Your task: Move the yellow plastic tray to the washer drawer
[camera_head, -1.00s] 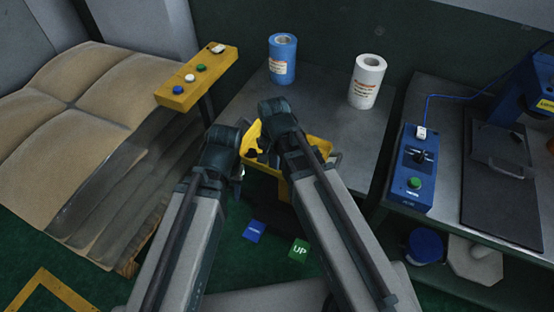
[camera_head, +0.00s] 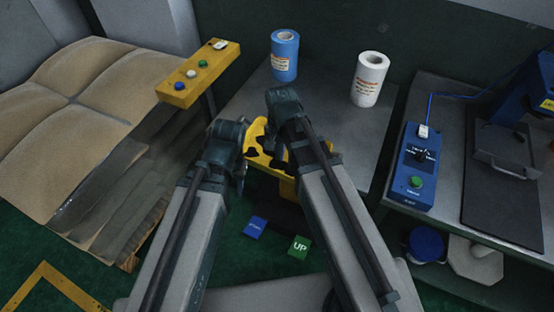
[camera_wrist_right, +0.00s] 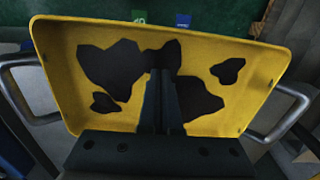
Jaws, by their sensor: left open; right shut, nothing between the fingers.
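The yellow plastic tray (camera_head: 256,132) is at the front edge of the grey table, partly hidden behind my arms in the head view. The right wrist view shows the yellow tray (camera_wrist_right: 230,50) large, with several irregular dark patches on its inside and a metal handle at each end. My right gripper (camera_wrist_right: 160,76) is shut and empty, its fingers in front of the tray's middle; whether they touch it cannot be told. My left gripper (camera_head: 241,178) is open at the tray's left side, mostly hidden by its wrist; contact with the left handle cannot be made out.
On the table (camera_head: 335,125) stand a blue roll (camera_head: 284,58) and a white roll (camera_head: 369,80). A yellow button box (camera_head: 198,75) stands left, beside stacked sacks (camera_head: 75,90). A blue control box (camera_head: 413,170) is right. Floor tiles, blue (camera_head: 256,228) and green (camera_head: 299,247), lie in front.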

